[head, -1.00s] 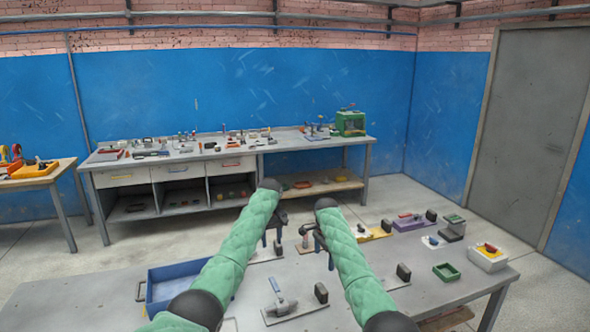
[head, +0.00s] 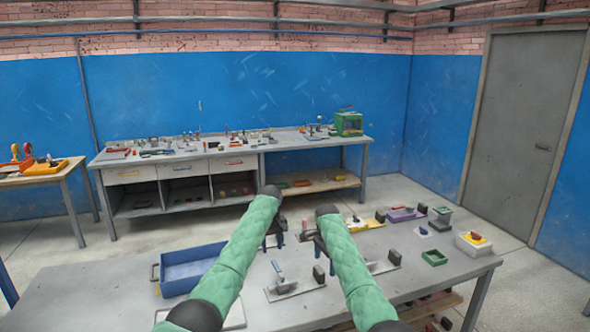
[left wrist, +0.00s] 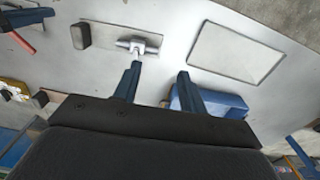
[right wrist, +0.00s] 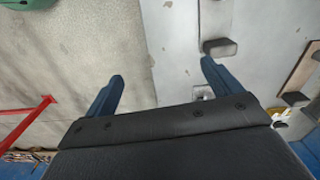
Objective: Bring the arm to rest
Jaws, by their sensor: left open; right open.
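Both my arms, in green sleeves, reach forward over the grey table in the head view. My left gripper (head: 275,240) is above the table, partly hidden by its arm. In the left wrist view its two blue fingers (left wrist: 159,72) stand apart with nothing held between them. My right gripper (head: 317,245) is close beside it to the right, also partly hidden. In the right wrist view its fingers (right wrist: 162,72) are wide apart and empty.
On the grey table (head: 250,315) are a blue tray (head: 182,281), a plate with a metal clamp (head: 283,285), a green tray (head: 434,257) and a white box (head: 465,249). A long workbench (head: 290,143) stands along the blue wall.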

